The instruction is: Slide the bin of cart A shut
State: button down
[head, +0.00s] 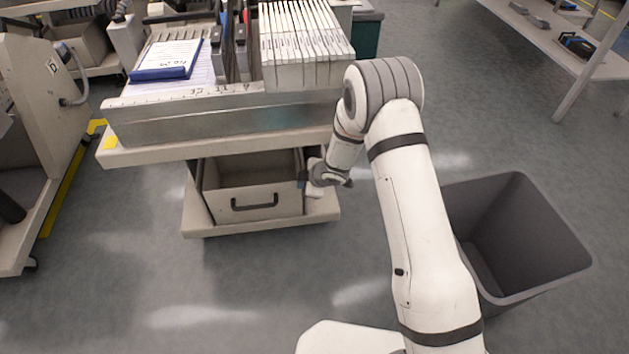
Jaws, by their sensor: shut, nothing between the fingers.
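A cart (225,119) stands in front of me; no letter that names it is readable, so I cannot tell for sure that it is cart A. Its grey bin (218,207) sits under the upper shelf, with a dark handle (254,202) on its front. The bin's open top and part of its inside show below the shelf; how far it sticks out is hard to judge. My gripper (304,182) is at the bin's right front edge, small and partly hidden by my wrist. It looks shut and empty. I cannot tell whether it touches the bin.
The upper shelf holds a clipboard (168,58) and a row of white feeders (302,40). An empty grey waste bin (520,235) stands on the floor at right. The floor in front of the cart is clear.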

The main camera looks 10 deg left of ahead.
jog(key=shift+w+a+r, duration=0.1)
jog(key=shift+w+a, duration=0.25)
jog(key=shift+w, duration=0.05)
jog(key=shift+w, duration=0.1)
jog(key=shift+d, duration=0.1)
jog(key=s+d+r+p, duration=0.2)
jog(key=s+d+r, duration=0.4)
jog(key=s+r, duration=0.1)
jog(key=shift+s+d+r, duration=0.2)
jog(key=shift+d+r, duration=0.1)
jog(key=shift+r, duration=0.1)
